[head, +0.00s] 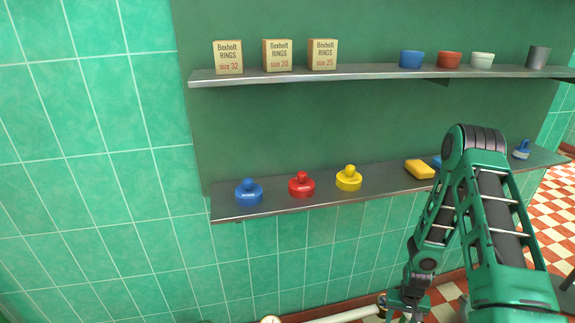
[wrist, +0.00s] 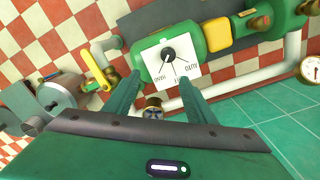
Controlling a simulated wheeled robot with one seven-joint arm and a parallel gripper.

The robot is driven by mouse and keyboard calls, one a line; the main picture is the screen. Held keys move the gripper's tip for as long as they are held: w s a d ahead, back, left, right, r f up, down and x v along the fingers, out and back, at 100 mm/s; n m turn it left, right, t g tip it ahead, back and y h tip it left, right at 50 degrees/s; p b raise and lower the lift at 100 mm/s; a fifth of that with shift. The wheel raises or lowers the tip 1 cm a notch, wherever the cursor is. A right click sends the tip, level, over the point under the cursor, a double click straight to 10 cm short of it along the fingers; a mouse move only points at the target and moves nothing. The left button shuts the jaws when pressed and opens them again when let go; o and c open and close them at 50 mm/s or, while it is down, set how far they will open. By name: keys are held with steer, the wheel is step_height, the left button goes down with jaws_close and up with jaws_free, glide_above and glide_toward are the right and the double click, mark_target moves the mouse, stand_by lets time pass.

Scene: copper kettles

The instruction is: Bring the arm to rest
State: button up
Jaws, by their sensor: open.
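My arm hangs down at the right of the head view, bent at a dark joint near the lower shelf. My gripper (head: 408,301) is low at the bottom edge of that view, below the shelves. In the wrist view my gripper (wrist: 158,100) shows two green fingers spread apart with nothing held between them. Past the fingertips is a white plate with a black knob (wrist: 169,54) on green machinery. I cannot tell from the wrist view how far the fingertips are from the plate.
The lower shelf (head: 270,206) holds blue, red and yellow knobbed lids and a yellow block. The upper shelf (head: 380,73) holds boxes labelled RINGS and small cups. A yellow-handled valve (wrist: 95,68), pipes and a gauge (wrist: 311,68) surround the knob plate.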

steer(key=s+d+r+h, duration=0.1)
steer(key=s+d+r, duration=0.15)
steer(key=r, duration=1.25)
steer(key=s+d+r, duration=0.1)
steer(key=d+r, duration=0.2)
steer(key=r, duration=1.2)
steer(key=s+a+r+m, duration=0.1)
steer(key=s+a+r, duration=0.2)
steer(key=s+r, duration=0.6)
steer(key=s+a+r+m+y, duration=0.1)
steer(key=s+a+r, duration=0.1)
steer(key=s+r, duration=0.8)
steer(key=shift+s+a+y, duration=0.3)
steer(key=shift+s+a, duration=0.1)
steer(key=shift+s, duration=0.65)
steer(key=shift+w+f, duration=0.25)
steer(key=shift+w, duration=0.35)
